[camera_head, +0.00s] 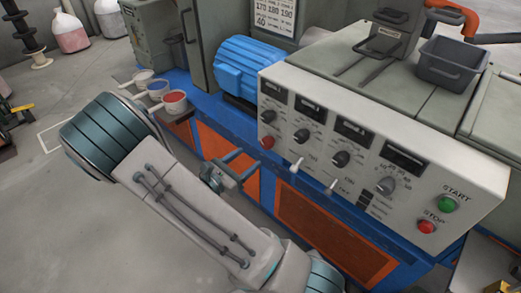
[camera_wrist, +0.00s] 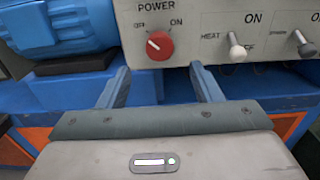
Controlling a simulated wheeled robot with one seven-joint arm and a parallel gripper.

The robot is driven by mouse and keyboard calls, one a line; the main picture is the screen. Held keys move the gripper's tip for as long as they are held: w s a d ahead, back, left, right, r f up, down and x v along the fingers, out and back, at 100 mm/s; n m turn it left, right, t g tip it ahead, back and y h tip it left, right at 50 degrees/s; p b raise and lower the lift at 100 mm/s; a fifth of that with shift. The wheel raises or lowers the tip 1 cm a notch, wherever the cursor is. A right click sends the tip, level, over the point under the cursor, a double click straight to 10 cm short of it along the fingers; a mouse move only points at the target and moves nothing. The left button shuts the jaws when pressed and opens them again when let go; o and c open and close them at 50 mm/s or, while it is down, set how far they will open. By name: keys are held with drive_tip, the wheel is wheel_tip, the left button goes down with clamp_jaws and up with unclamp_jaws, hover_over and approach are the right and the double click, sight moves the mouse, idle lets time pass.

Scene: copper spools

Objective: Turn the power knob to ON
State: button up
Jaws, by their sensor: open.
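The red power knob (camera_wrist: 159,46) is on the white control panel, under the printed words POWER, OFF and ON. Its white mark points to the upper left, toward OFF. In the head view the knob (camera_head: 267,142) is at the panel's lower left corner. My gripper (camera_wrist: 162,76) is open and empty. Its two blue fingers are spread to the left and right, below and in front of the knob, apart from it. In the head view my gripper (camera_head: 243,165) is just left of and below the knob.
The heat toggle switch (camera_wrist: 236,48) and another toggle (camera_wrist: 306,45) are right of the knob. A blue motor (camera_wrist: 58,28) is to the left. The panel also has a green START button (camera_head: 447,205) and a red STOP button (camera_head: 426,227). Small cups (camera_head: 174,100) stand on the left ledge.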

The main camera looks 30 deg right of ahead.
sight(264, 146)
drive_tip(key=x, duration=0.7)
drive_tip(key=shift+d+b, duration=0.1)
drive_tip(key=shift+b, duration=0.25)
drive_tip(key=shift+f, duration=0.1)
drive_tip(key=c, duration=1)
